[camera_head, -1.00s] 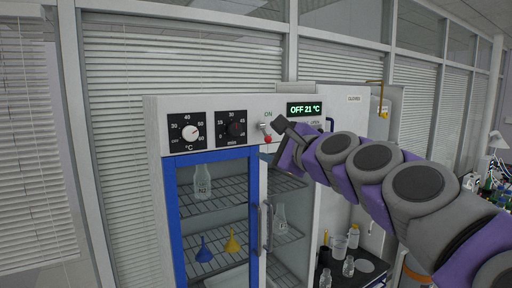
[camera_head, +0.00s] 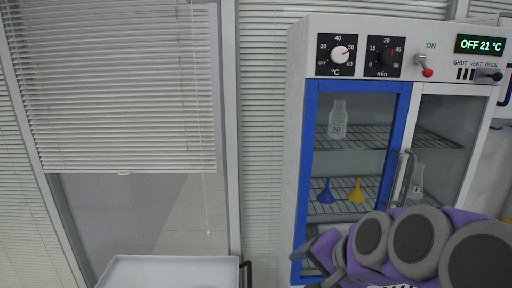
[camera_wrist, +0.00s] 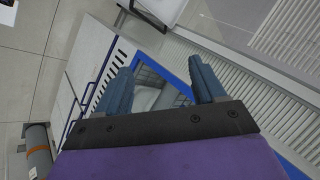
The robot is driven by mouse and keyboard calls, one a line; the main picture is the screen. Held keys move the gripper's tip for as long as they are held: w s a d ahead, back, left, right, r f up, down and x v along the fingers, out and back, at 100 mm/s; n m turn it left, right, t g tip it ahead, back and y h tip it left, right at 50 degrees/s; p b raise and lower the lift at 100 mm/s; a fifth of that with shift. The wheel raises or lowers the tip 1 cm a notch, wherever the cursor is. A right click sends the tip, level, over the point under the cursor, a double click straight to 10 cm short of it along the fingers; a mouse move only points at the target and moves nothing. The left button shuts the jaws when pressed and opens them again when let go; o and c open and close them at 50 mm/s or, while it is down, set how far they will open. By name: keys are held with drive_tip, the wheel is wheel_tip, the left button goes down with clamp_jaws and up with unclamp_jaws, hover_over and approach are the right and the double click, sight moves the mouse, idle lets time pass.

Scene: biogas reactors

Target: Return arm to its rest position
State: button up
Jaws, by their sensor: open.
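My gripper (camera_head: 318,252) is low in the head view, in front of the lower part of the white cabinet (camera_head: 298,110). My folded purple and grey arm enters from the bottom right corner. In the wrist view my gripper (camera_wrist: 162,76) shows two blue-grey fingers spread wide apart, with nothing between them. The cabinet's blue door frame (camera_wrist: 178,72) shows beyond the fingers, tilted in that view. I cannot tell the exact gap between my gripper and the cabinet front.
The cabinet has a display (camera_head: 481,45) reading OFF 21 °C, a red-tipped switch (camera_head: 426,71) and a black-knobbed lever (camera_head: 488,75) near OPEN. A bottle (camera_head: 338,122) and funnels (camera_head: 326,193) stand inside. A white tray-like top (camera_head: 170,272) is at lower left.

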drive_tip(key=s+d+f+n+g+h+b, duration=0.1)
drive_tip(key=s+f+n+g+h+b, duration=0.1)
drive_tip(key=s+f, duration=0.9)
drive_tip(key=s+d+f+n+g+h+b, duration=0.2)
drive_tip(key=s+f+n+g+b, duration=0.3)
drive_tip(key=s+f, duration=0.6)
wheel_tip(320, 180, down, 2)
drive_tip(key=shift+s+d+f+n+g, duration=0.1)
drive_tip(key=shift+s+d+n+g, duration=0.15)
drive_tip(key=shift+n+g, duration=0.4)
